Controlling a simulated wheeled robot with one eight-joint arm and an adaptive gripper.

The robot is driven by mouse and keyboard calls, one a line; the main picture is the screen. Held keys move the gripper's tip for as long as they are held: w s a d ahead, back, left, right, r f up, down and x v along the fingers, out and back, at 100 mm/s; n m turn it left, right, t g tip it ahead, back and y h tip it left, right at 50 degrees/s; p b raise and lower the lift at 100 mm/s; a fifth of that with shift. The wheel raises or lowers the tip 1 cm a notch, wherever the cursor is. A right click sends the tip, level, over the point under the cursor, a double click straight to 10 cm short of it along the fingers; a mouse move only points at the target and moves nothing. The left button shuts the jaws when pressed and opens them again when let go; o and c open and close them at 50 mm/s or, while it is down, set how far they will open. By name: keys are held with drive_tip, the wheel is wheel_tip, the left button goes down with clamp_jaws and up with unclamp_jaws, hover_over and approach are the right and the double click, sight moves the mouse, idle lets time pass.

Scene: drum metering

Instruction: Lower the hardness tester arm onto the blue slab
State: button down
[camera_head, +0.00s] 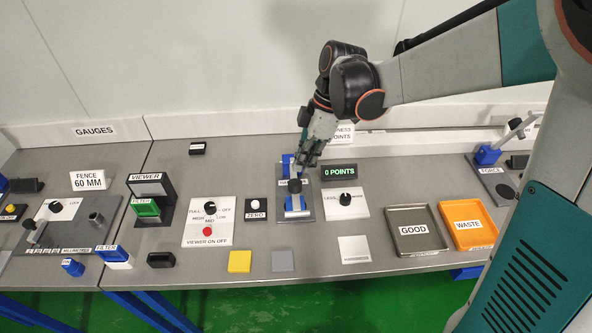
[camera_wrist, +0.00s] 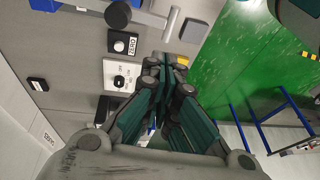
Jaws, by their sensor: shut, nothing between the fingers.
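The hardness tester (camera_head: 288,162) stands on a grey base at the middle of the table, with its blue post at the back. A blue slab (camera_head: 298,214) lies on the front of that base, partly covered by the tester's parts. Contact between gripper and arm cannot be told.
The display (camera_head: 339,172) reads "0 POINTS". The zero button (camera_head: 254,207) is left of the tester, and a knob panel (camera_head: 346,203) is right. Yellow (camera_head: 239,261) and grey (camera_head: 282,261) slabs lie in front. The good tray (camera_head: 418,250) and waste tray (camera_head: 469,244) stand right.

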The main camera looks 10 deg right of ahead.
drive_tip(key=b, duration=0.3)
hover_over(296, 215)
drive_tip(key=w, duration=0.2)
wheel_tip(296, 215, down, 11)
drive_tip(key=shift+a+f, duration=0.1)
drive_tip(key=shift+f, duration=0.05)
drive_tip(key=shift+s+f, duration=0.25)
drive_tip(key=shift+f, duration=0.35)
drive_tip(key=shift+t, duration=0.6)
drive_tip(key=f+b, duration=0.2)
drive_tip(key=s+f+b, duration=0.1)
drive_tip(key=f+b, duration=0.1)
drive_tip(key=shift+s+f, duration=0.1)
drive_tip(key=shift+f, duration=0.25)
drive_tip(key=shift+s, duration=0.1)
drive_tip(key=shift+r, duration=0.1)
